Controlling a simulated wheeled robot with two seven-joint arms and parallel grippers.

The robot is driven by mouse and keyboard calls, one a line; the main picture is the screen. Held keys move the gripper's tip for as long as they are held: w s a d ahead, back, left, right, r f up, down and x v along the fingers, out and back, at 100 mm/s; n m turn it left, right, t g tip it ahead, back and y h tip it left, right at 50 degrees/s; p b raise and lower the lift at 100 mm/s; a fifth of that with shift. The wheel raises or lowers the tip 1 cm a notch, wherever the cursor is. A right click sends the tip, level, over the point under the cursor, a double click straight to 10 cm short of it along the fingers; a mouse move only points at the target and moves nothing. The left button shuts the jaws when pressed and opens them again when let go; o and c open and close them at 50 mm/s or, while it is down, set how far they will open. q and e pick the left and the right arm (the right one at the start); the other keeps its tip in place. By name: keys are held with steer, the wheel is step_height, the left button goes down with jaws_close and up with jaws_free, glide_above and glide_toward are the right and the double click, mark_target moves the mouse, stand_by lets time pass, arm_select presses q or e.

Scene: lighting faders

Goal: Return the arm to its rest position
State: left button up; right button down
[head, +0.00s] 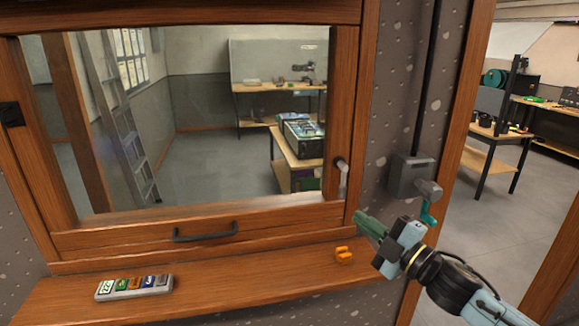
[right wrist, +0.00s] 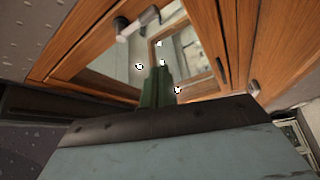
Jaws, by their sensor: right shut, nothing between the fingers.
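My right gripper (head: 366,222) reaches in from the lower right in the head view, in front of the right part of the wooden window frame. Its green fingers are together with nothing between them. In the right wrist view the fingers (right wrist: 157,88) point toward the wooden frame and glass. My left gripper is not in view. A fader panel (head: 134,288) with several coloured labels lies on the wooden ledge at the lower left, well away from my right gripper.
A small orange object (head: 344,255) sits on the ledge (head: 240,285), left of my right gripper. A grey wall box (head: 412,178) with a teal handle is just above my right arm. A dark drawer-style handle (head: 205,235) is under the window. An open doorway is at right.

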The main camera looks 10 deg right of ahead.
steer(key=s+f+m+g+h, duration=0.5)
steer(key=s+f+m+h, duration=0.5)
steer(key=s+f+m, duration=0.55)
steer(key=s+f+m+g, duration=0.2)
steer(key=s+f+g, duration=0.2)
steer(key=s, duration=0.5)
steer(key=s+f+m+g, duration=0.1)
steer(key=s+f+g, duration=0.3)
steer(key=s, duration=0.5)
step_height(320, 180, down, 31)
steer(key=s+g+b, duration=0.1)
steer(key=g+b, duration=0.1)
steer(key=b, duration=0.4)
steer(key=s+d+f+b, duration=0.2)
steer(key=s+f+b, duration=0.2)
steer(key=s+f, duration=1.2)
step_height(320, 180, down, 3)
steer(key=shift+s+d+f+g+h+b, duration=0.1)
steer(key=shift+s+d+g+h+b, duration=0.1)
steer(key=shift+g+h+b, duration=0.15)
